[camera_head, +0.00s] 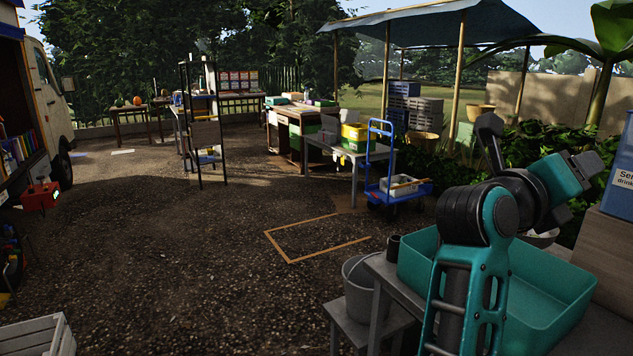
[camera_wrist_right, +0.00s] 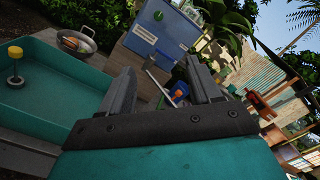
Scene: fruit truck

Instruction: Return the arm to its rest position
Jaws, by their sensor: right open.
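My right arm rises from the lower right of the head view, with its elbow bent above a teal tray (camera_head: 550,318). My right gripper (camera_head: 582,188) is raised over the far side of the tray, turned toward the right. In the right wrist view the two dark fingers of this gripper (camera_wrist_right: 163,88) stand apart with nothing held between them. Part of the tray (camera_wrist_right: 55,95) lies to the left of the fingers there, below them. My left arm and gripper are not in view.
A blue box (camera_head: 621,170) stands right of my gripper, and also shows beyond the fingers (camera_wrist_right: 155,30). A metal pan (camera_wrist_right: 75,40) sits behind the tray. A grey bucket (camera_head: 360,290) stands left of the tray. A blue cart (camera_head: 385,190) is further back. Open gravel fills the middle.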

